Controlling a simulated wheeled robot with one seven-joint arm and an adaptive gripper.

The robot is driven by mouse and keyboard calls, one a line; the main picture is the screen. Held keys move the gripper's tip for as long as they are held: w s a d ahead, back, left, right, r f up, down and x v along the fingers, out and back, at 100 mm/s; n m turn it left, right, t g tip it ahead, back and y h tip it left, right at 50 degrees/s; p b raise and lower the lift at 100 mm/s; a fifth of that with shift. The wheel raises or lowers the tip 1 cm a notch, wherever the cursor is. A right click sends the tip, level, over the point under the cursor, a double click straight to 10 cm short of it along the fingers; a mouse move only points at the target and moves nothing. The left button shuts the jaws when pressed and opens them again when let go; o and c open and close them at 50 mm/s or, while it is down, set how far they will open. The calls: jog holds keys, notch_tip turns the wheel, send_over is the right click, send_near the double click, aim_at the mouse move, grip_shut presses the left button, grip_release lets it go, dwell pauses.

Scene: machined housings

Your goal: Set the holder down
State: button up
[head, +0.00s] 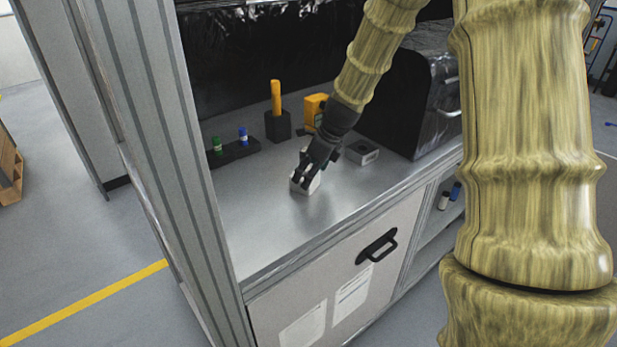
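The holder appears to be the small pale grey block (307,186) at my gripper, over the front middle of the metal worktop (265,225). My gripper (305,176) is black and points down and to the left. Its fingers look closed on the block and cover much of its upper part. I cannot tell whether the block's underside touches the worktop or hangs slightly above it.
A black rack (235,153) with a green-capped and a blue-capped vial stands left. A black block (278,127) with an upright orange piece and a yellow device (314,110) stand behind. A grey housing (361,152) lies right. The front worktop is clear.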

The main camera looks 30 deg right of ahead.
jog(key=b+v, duration=0.1)
jog(key=v, duration=0.8)
jog(key=shift+s+r, duration=0.15)
jog(key=shift+r, duration=0.25)
